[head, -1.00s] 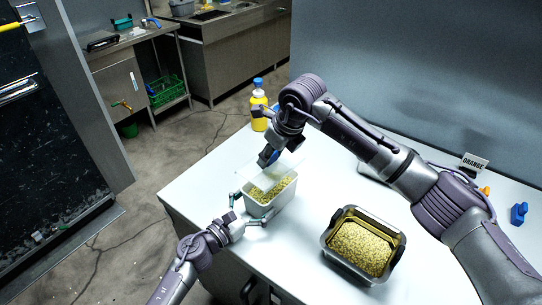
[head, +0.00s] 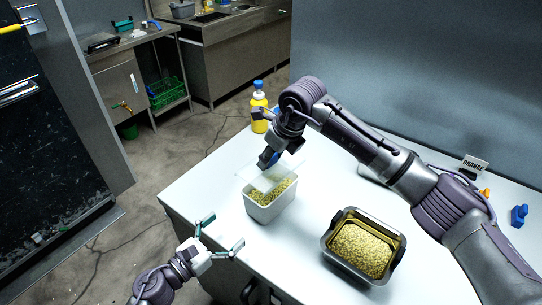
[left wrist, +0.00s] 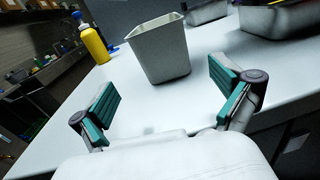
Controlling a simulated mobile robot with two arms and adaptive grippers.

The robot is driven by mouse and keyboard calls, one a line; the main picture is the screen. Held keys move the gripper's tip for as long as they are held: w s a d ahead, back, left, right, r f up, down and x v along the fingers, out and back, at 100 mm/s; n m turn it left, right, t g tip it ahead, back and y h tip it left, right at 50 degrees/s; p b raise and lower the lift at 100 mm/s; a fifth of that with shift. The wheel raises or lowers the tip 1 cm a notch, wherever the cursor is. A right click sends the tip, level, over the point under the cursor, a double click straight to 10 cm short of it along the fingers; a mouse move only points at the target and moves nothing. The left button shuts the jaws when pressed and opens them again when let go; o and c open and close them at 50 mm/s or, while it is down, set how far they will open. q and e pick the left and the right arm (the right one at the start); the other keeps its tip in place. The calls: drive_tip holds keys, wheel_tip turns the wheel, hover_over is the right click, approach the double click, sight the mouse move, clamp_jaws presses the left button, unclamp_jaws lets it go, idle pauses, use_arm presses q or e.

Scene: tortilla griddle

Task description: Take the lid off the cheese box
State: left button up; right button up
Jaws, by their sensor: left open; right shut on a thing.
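The cheese box (head: 266,210) is a white rectangular container with yellowish-green shreds inside, standing near the table's left edge. It also shows in the left wrist view (left wrist: 160,55). Its translucent lid (head: 262,177) is above the back part of the box, tilted, leaving the front contents uncovered. My right gripper (head: 268,160) is shut on the lid's blue-topped part, partly hidden by the gripper itself. My left gripper (head: 220,236) is open and empty, in front of the box and apart from it. Its two teal-padded fingers show spread in the left wrist view (left wrist: 165,108).
A metal tray (head: 328,243) of similar shreds stands to the right on the white table. A yellow bottle (head: 259,115) with a blue cap stands behind the box. The table between box and tray is clear.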

use_arm(q)
drive_tip(key=shift+s+a, duration=0.35)
